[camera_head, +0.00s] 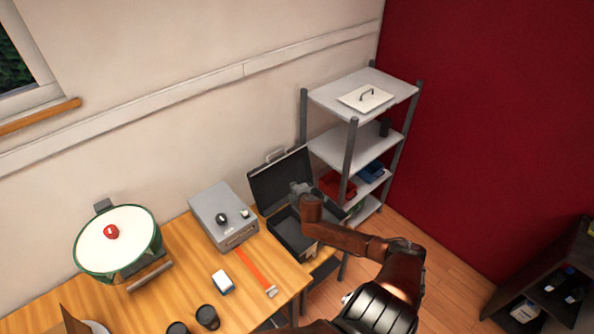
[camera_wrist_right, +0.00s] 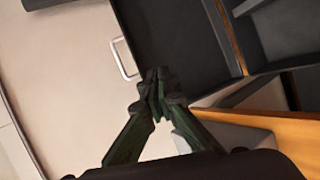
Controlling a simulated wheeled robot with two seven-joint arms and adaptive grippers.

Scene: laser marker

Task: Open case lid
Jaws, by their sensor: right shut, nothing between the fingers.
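The black case stands at the right end of the wooden table. Its lid (camera_head: 277,182) is raised and leans up near the wall, and its dark base (camera_head: 287,236) lies open below. A pale handle (camera_head: 275,155) is on the lid's upper edge. My right gripper (camera_head: 299,188) is in front of the raised lid, over the open case. In the right wrist view the fingers (camera_wrist_right: 161,90) are shut and empty beside the lid (camera_wrist_right: 180,38) and its handle (camera_wrist_right: 122,60). I cannot tell whether they touch the lid. My left gripper is not in view.
A grey box device (camera_head: 222,205) stands left of the case, with an orange strip (camera_head: 255,268) running in front. A large green-rimmed pot (camera_head: 120,245) is further left. Black cups (camera_head: 207,317) are near the table's front. A metal shelf (camera_head: 355,145) stands right behind the case.

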